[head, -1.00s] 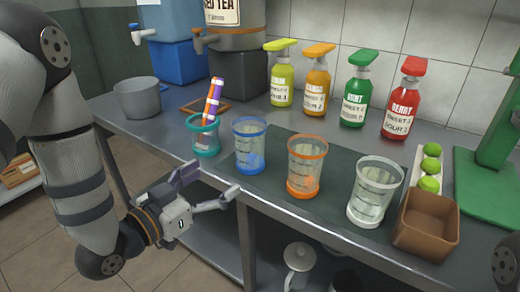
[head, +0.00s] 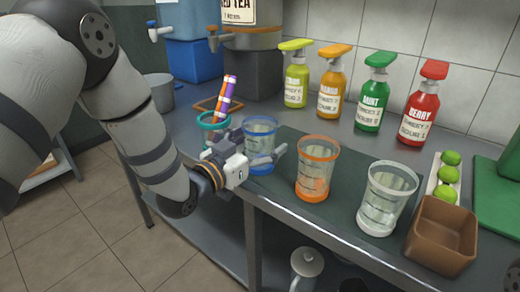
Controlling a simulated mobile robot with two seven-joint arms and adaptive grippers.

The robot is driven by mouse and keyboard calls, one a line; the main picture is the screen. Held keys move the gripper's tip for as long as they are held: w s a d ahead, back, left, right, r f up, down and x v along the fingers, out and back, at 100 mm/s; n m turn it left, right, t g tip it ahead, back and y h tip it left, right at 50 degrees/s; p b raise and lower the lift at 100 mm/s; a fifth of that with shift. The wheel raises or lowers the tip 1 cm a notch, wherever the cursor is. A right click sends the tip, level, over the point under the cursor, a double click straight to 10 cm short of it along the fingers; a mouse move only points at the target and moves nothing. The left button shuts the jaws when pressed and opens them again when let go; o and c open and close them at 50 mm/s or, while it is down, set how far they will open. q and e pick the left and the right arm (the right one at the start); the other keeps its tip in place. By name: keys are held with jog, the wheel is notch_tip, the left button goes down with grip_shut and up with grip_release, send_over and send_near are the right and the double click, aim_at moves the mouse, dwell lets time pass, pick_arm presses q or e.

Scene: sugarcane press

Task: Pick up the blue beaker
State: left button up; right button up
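The blue beaker (head: 261,132) is a clear, marked cup with a blue rim and blue base. It stands upright on the counter, between the teal-rimmed holder and the orange beaker. My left gripper (head: 258,150) is at the beaker's left and front side. Its fingers look spread, one crossing in front of the beaker's lower part and the other toward its left side. I cannot tell whether they touch it. My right gripper is out of view.
The orange beaker (head: 317,170) and clear beaker (head: 387,199) stand to the right, beside a brown box (head: 441,236). The teal holder (head: 212,119) with striped sticks is close on the left. Several pump bottles (head: 371,95) line the back. Limes (head: 447,175) lie in a tray.

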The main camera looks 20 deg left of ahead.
pick_arm(q)
jog(key=c, duration=1.3)
jog(key=shift+o, duration=0.2)
